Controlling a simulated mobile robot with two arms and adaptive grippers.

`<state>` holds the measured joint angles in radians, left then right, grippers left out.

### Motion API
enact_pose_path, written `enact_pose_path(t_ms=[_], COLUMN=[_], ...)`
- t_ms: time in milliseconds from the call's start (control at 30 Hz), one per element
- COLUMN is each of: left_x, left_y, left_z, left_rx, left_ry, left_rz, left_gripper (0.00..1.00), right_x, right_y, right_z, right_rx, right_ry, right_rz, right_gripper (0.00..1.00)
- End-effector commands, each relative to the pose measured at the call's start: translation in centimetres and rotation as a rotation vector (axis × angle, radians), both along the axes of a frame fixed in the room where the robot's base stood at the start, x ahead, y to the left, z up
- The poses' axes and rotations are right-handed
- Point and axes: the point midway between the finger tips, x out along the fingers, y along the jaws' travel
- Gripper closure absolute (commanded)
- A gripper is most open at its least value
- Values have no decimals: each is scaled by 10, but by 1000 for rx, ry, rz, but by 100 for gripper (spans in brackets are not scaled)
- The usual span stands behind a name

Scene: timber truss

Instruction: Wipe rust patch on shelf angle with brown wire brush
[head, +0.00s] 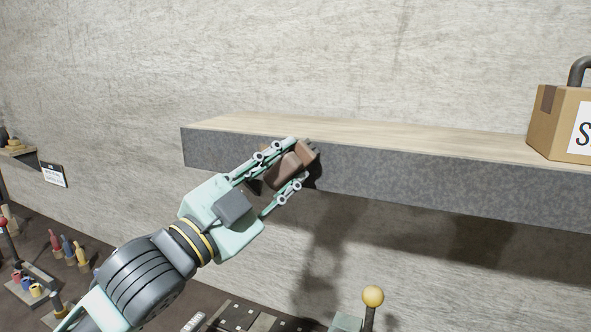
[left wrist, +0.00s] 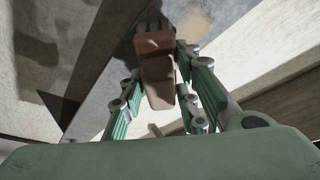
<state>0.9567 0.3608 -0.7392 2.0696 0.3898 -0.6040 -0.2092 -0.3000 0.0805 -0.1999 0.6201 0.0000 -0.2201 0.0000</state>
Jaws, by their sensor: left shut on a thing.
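My left gripper (head: 289,168) is shut on the brown wire brush (head: 287,168) in front of the shelf's grey metal angle (head: 420,182). In the left wrist view the brush (left wrist: 157,79) sits between the two fingers, with its dark bristle end towards the angle. I cannot tell for sure whether the bristles touch the angle. A tan-brown rust patch (left wrist: 194,27) shows on the angle just right of the brush end in the left wrist view. In the head view the patch is hidden behind the brush and gripper. My right gripper is not in view.
A cardboard box (head: 561,122) stands on the right of the wooden shelf top (head: 350,134). Below are a yellow ball on a post (head: 373,296), several small bottles (head: 68,246) and a small sign (head: 54,175). The wall above the shelf is clear.

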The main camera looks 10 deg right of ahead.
Motion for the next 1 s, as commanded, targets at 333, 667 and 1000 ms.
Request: enact_pose_path(t_ms=[333, 667, 1000], left_x=[12, 22, 36], left_y=[17, 32, 53], left_z=[1, 0, 1], left_rx=[2, 1, 3], left_ry=[0, -1, 0], left_rz=[6, 3, 4], left_gripper=[92, 92, 92], right_x=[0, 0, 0], right_y=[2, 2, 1], right_z=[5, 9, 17], right_rx=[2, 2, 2], right_ry=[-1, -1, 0], right_rz=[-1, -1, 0], right_gripper=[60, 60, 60])
